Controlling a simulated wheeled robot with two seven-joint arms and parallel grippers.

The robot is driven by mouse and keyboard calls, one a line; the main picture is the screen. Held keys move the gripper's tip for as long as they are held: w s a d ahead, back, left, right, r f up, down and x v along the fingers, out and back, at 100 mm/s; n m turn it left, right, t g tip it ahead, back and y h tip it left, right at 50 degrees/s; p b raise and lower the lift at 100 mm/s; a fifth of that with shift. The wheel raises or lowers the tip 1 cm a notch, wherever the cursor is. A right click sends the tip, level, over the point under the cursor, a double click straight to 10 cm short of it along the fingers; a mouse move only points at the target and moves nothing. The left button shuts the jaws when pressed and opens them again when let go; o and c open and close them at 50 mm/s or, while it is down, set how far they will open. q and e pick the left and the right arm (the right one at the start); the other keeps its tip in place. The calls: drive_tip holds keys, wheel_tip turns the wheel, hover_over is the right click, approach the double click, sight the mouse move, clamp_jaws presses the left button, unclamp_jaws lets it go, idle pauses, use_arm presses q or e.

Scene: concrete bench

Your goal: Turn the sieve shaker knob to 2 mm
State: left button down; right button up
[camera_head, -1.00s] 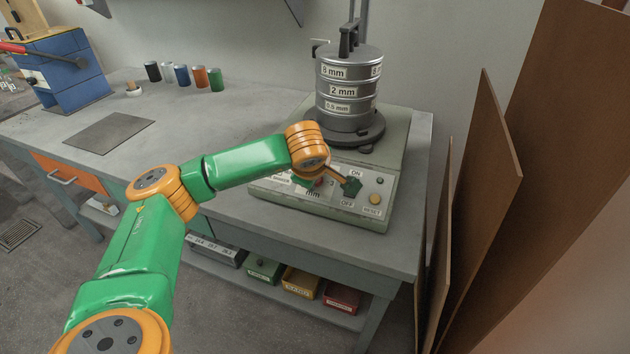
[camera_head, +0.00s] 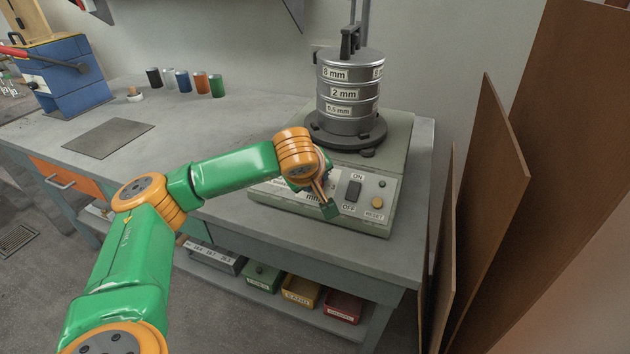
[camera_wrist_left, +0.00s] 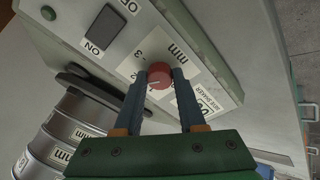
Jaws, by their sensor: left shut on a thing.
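The sieve shaker (camera_head: 346,170) stands at the right end of the bench, with its stack of metal sieves (camera_head: 347,95) on top. My left gripper (camera_wrist_left: 159,82) is shut on the knob, one finger on each side. In the head view my wrist hides most of the knob and dial. My right gripper is not in view.
The black ON/OFF rocker switch (camera_head: 353,190) and a yellow button (camera_head: 377,202) sit right of the dial. Brown boards (camera_head: 488,190) lean to the right of the bench. Several coloured cylinders (camera_head: 183,81) stand at the back left; the bench middle is clear.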

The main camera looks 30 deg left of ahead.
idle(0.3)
use_arm(q)
drive_tip(key=c, duration=0.5)
unclamp_jaws()
drive_tip(key=v, duration=0.7)
drive_tip(key=shift+b, duration=0.3)
